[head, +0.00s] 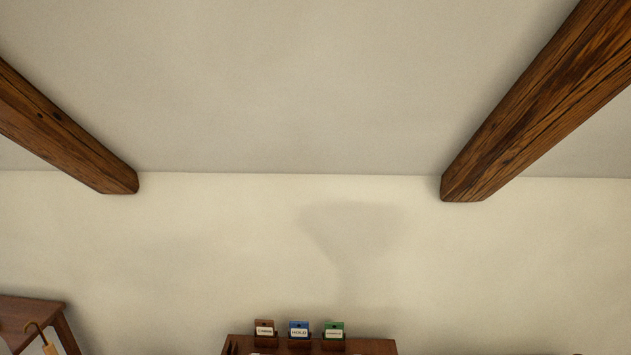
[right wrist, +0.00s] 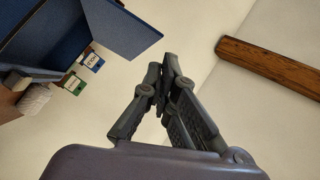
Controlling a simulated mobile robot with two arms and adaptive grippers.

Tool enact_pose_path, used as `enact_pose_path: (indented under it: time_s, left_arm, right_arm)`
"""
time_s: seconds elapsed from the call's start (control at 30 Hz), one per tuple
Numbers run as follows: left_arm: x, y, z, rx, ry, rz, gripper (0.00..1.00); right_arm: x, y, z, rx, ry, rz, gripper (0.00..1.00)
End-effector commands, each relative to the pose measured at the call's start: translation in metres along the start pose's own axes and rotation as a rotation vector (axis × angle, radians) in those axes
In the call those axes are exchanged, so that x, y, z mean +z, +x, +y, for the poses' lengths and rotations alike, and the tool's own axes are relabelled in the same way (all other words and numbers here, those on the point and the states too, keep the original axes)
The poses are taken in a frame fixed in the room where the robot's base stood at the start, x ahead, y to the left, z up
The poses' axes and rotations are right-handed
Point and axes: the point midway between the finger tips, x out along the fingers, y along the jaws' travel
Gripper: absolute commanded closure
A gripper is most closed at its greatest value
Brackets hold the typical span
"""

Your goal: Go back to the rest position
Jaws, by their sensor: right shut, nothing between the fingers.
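My right gripper (right wrist: 163,80) shows in the right wrist view, its dark fingers closed together at the tips with nothing between them. It is in free air, with the pale wall and ceiling behind it. Neither gripper shows in the head view, which looks up at the ceiling and upper wall. My left gripper is in no view.
Blue panels (right wrist: 118,28) are left of my right gripper. Ceiling beams (head: 545,95) run overhead.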

Motion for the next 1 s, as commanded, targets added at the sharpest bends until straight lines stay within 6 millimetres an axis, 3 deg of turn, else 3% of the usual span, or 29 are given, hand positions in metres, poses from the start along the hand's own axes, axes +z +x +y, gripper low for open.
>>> enact_pose_path:
  time_s: [0.17,0.4,0.5,0.9,1.0]
  left_arm:
    - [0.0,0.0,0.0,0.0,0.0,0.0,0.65]
    - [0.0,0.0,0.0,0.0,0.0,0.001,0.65]
    - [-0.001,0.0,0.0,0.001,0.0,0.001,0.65]
    - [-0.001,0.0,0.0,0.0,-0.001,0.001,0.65]
    - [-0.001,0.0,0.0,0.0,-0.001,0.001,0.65]
  right_arm:
    - [-0.005,-0.028,0.029,0.12,-0.274,-0.241,1.0]
    - [-0.033,-0.1,0.095,0.431,-0.544,-0.534,1.0]
    - [-0.047,-0.131,0.115,0.552,-0.598,-0.614,1.0]
    - [-0.098,-0.24,0.15,0.95,-0.657,-0.812,1.0]
    - [-0.086,-0.23,0.173,0.946,-0.65,-0.827,1.0]
